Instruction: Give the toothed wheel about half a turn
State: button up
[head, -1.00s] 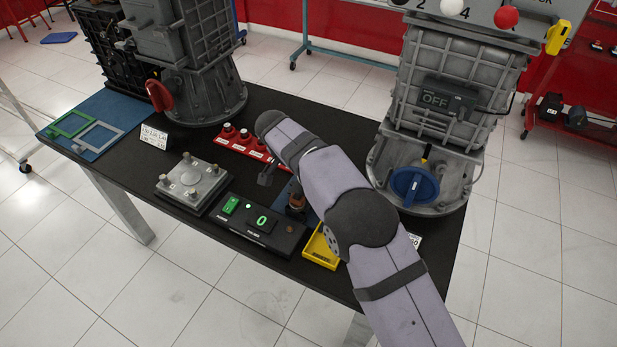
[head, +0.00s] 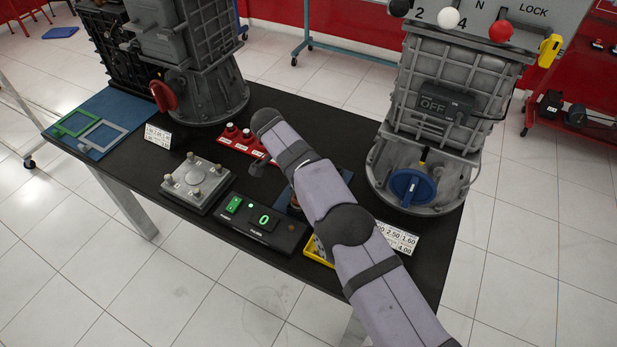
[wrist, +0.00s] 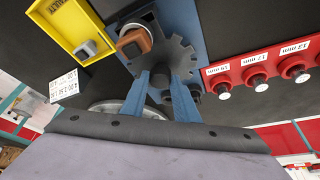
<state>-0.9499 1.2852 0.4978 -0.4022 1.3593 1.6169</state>
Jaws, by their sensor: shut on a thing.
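The toothed wheel (wrist: 182,57) is a dark grey disc with square teeth on a blue base plate (wrist: 186,18) in the wrist view. A block with an orange-brown face (wrist: 134,42) stands beside its rim. My gripper (wrist: 166,84) has its two blue fingers at the wheel's near side, shut on part of it; the exact contact between the fingertips is hard to see. In the head view my arm hides the wheel and most of the gripper.
A yellow tray (wrist: 72,30) lies beside the plate, and a red rack (wrist: 262,72) with several knobs on the other side. A control box with green lights (head: 262,226), a grey plate with posts (head: 195,184) and a blue-knobbed housing (head: 413,187) stand around.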

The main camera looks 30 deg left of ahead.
jog(key=o, duration=1)
jog(key=shift+o, duration=0.2)
jog(key=shift+r, duration=0.1)
jog(key=shift+s+a+r, duration=0.2)
jog(key=shift+s+r, duration=0.05)
jog(key=shift+r, duration=0.3)
jog(key=shift+v, duration=3)
jog(key=shift+d+f, duration=0.1)
jog(key=shift+d, duration=0.05)
